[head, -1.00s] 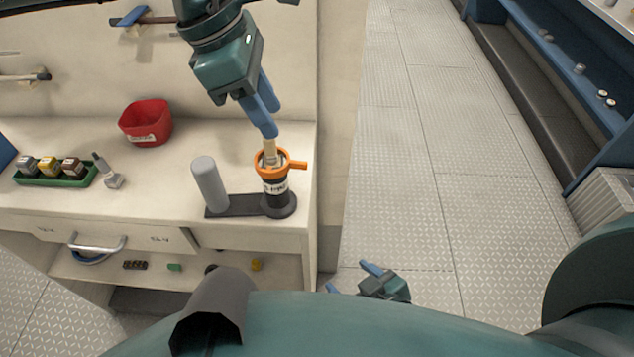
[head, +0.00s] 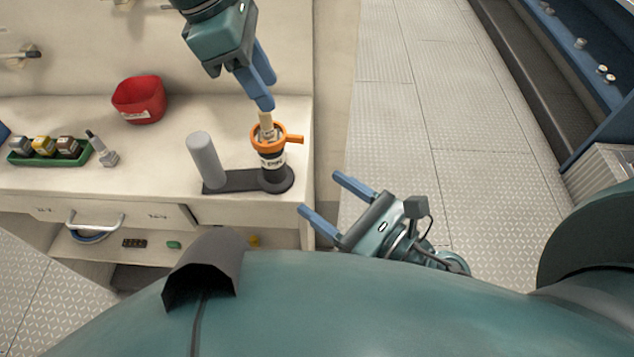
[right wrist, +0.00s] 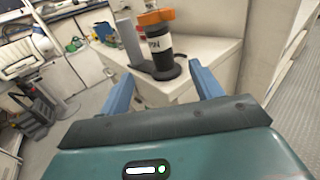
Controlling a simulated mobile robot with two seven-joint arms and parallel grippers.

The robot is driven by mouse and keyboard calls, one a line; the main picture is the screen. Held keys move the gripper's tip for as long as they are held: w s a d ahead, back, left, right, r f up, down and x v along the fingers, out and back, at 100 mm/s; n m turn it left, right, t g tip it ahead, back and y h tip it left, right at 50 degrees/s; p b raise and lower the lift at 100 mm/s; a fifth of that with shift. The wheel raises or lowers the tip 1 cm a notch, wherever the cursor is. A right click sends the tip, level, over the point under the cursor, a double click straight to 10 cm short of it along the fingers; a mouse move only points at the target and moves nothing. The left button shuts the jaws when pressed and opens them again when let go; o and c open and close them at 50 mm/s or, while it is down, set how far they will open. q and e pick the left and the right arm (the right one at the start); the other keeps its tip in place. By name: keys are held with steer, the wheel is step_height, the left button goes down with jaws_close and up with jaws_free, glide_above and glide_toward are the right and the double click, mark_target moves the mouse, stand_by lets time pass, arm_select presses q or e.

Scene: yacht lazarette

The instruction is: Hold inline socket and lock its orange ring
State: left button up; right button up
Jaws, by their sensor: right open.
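The inline socket (head: 272,163) is a black upright cylinder with a white label, standing at one end of a dark base plate on the bench. Its orange ring (head: 258,142) sits around the top, with a side tab pointing right. A tan piece (head: 265,121) sticks up from inside the ring. My left gripper (head: 262,98) is directly above, fingertips at the tan piece; whether they grip it is unclear. My right gripper (head: 319,199) is open and empty, to the right of and below the socket. The right wrist view shows the socket (right wrist: 160,62) and orange ring (right wrist: 155,16) beyond its fingers.
A grey post (head: 206,160) rises from the other end of the base plate (head: 236,181). A red bin (head: 139,101), a green tray (head: 50,157) with small jars and a small grey fitting (head: 102,150) stand further left. The floor right of the bench is clear.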

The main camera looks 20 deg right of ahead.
mark_target(282, 164)
steer(key=x, duration=1.3)
steer(key=shift+c, duration=0.6)
steer(key=c, duration=1.2)
arm_select(q)
steer(key=shift+c, duration=0.6)
arm_select(e)
steer(key=shift+o, duration=0.2)
